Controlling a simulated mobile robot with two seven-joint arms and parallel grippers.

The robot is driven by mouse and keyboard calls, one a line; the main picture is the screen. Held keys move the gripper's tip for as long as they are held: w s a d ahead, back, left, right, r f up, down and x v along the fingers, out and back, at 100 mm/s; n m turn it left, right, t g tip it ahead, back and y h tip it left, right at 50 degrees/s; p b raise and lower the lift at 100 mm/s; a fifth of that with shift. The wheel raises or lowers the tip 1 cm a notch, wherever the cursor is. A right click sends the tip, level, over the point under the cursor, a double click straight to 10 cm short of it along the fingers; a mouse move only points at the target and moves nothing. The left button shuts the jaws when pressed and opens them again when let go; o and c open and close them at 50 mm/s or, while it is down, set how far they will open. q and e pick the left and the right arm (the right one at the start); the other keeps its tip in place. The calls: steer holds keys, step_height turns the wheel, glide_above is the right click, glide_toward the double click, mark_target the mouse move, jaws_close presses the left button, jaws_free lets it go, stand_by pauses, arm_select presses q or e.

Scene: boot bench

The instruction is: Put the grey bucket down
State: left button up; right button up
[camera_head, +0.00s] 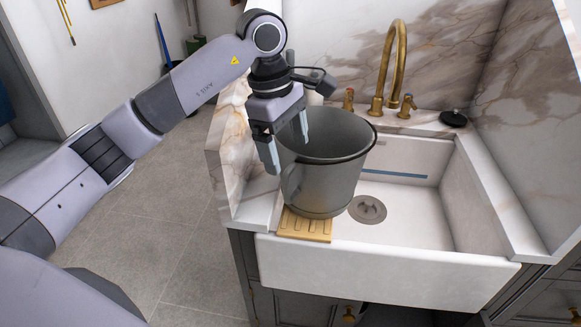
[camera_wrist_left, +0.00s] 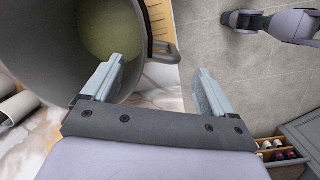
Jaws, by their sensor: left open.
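The grey bucket (camera_head: 325,180) stands upright at the left end of the white sink (camera_head: 385,275), its base over a slatted wooden board (camera_head: 305,227). My left gripper (camera_head: 288,147) is open at the bucket's left rim. In the left wrist view, one finger overlaps the bucket (camera_wrist_left: 50,60) and the other is outside it over the floor; I cannot tell whether either touches. The left gripper (camera_wrist_left: 165,90) holds nothing. My right gripper is not in view.
A brass tap (camera_head: 398,65) with two handles rises behind the basin. A black round item (camera_head: 453,118) lies on the back right ledge. The basin right of the bucket, around the drain (camera_head: 368,209), is clear. Marble panels flank the sink. A wooden box of bottles (camera_wrist_left: 280,150) shows low right.

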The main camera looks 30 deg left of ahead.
arm_select(q)
steer(key=s+d+r+n+g+h, duration=0.1)
steer(key=s+d+r+n+h, duration=0.1)
steer(key=s+d+n+h, duration=0.6)
steer(key=s+d+r+n+g+h, duration=0.1)
steer(key=s+d+h, duration=0.2)
steer(key=d+h, duration=0.85)
steer(key=w+a+f+n+t+y, duration=0.3)
steer(key=a+f+n+t+y, duration=0.25)
steer(key=n+t, duration=0.7)
steer(key=w+a+f+n+t+y, duration=0.2)
steer(key=a+f+n+t+y, duration=0.35)
steer(key=n, duration=1.15)
steer(key=s+a+f+n+g+y, duration=0.3)
steer(key=s+f+n, duration=0.4)
steer(key=f, duration=0.5)
steer(key=s+a+f+n+g+y, duration=0.3)
steer(key=s+f+n+y, duration=0.2)
steer(key=f, duration=0.7)
steer(key=s+n, duration=0.2)
steer(key=shift+s+a+f+n, duration=0.15)
steer(key=shift+a+f+n, duration=0.15)
steer(key=shift+f+n, duration=0.1)
